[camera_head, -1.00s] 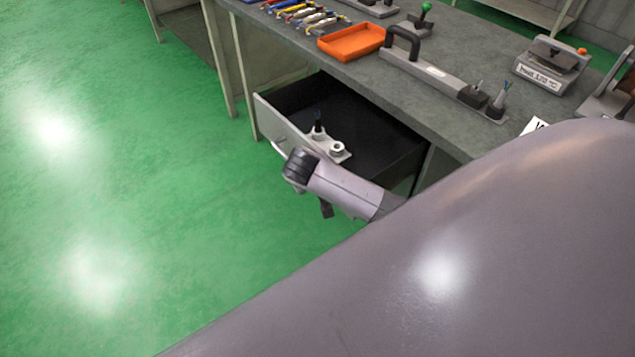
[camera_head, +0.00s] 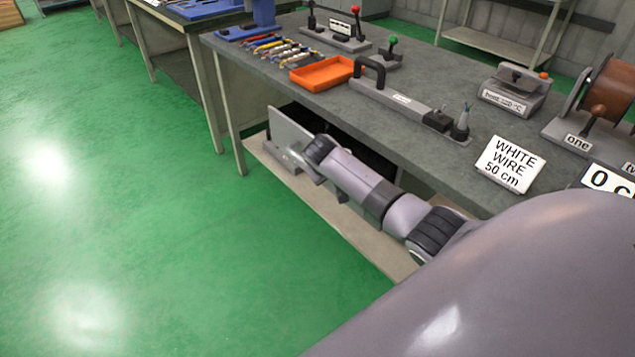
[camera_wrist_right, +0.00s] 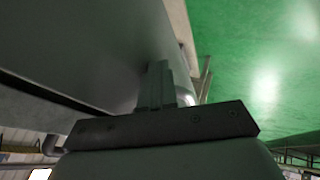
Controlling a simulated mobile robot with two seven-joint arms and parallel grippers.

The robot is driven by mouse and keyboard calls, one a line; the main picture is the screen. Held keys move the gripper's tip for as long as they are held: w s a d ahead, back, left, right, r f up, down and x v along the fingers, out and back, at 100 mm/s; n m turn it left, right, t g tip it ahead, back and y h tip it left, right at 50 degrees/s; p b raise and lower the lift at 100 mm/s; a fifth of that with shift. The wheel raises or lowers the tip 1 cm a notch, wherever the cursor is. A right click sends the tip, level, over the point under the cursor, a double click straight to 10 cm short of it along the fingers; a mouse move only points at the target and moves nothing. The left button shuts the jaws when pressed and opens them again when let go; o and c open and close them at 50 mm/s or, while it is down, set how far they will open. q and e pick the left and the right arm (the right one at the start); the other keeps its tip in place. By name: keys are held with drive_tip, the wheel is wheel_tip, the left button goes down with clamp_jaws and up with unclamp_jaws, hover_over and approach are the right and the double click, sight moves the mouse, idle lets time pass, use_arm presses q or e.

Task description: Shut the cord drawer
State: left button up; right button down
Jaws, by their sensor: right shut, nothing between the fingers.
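The cord drawer (camera_head: 283,128) is under the workbench, its pale front panel standing out from the bench edge. It is partly open, and a strip of its dark inside shows behind the panel. My right arm reaches across to the outer face of the panel. In the right wrist view my right gripper (camera_wrist_right: 158,72) is shut and empty, its fingertips at the grey drawer front (camera_wrist_right: 95,45); whether they touch cannot be told. A pale curved piece, apparently the handle (camera_wrist_right: 189,101), is beside the fingers. My left gripper is not in view.
The workbench top (camera_head: 330,105) holds an orange tray (camera_head: 322,74), several coloured tools (camera_head: 280,48), a black-handled device (camera_head: 400,97) and a white wire sign (camera_head: 510,162). A pale lower shelf (camera_head: 340,222) runs under the drawer. The green floor in front is clear.

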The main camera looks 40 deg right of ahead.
drive_tip(key=shift+w+d, duration=0.2)
drive_tip(key=shift+d, duration=2.4)
drive_tip(key=shift+a, duration=0.15)
